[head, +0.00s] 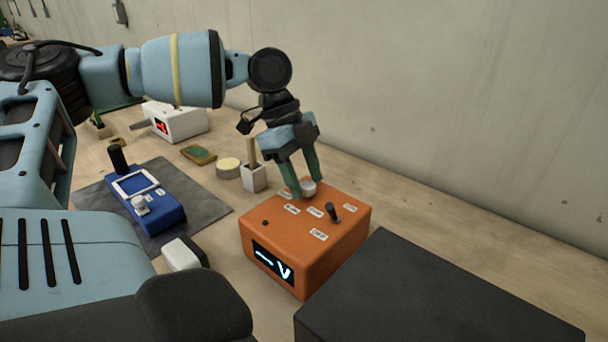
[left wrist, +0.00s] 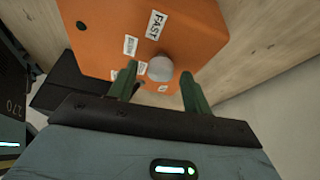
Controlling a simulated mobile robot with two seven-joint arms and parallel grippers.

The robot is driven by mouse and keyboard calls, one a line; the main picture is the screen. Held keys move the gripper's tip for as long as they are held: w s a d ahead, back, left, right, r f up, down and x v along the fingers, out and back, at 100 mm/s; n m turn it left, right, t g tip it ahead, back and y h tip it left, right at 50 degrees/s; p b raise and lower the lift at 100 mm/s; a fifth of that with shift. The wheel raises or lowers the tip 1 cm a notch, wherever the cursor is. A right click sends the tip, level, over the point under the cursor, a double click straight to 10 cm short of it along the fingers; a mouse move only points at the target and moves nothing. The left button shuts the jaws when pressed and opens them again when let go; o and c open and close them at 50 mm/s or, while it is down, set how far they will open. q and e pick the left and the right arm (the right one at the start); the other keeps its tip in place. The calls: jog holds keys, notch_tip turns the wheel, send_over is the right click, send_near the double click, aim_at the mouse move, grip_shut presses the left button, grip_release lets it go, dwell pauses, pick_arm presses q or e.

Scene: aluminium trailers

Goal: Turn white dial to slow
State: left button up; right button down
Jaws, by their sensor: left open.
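The orange box (head: 307,240) stands on the wooden bench, with a lit display on its front and small white labels on top. The white dial (head: 308,187) sits on its top near the back edge; it also shows in the left wrist view (left wrist: 160,68), beside a label reading FAST (left wrist: 156,24). My left gripper (head: 307,190) points down at the dial from above. Its green fingers are open, one on each side of the dial; in the left wrist view (left wrist: 158,80) gaps show between the fingers and the dial. My right gripper is not in view.
A black lever (head: 333,212) stands up from the box top near the dial. A black box (head: 430,300) is close at the front right. A blue device (head: 145,200) lies on a grey mat to the left.

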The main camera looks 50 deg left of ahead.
pick_arm(q)
jog(key=v, duration=0.7)
jog(key=shift+a+r, duration=0.2)
jog(key=shift+r, duration=0.1)
dwell(0.3)
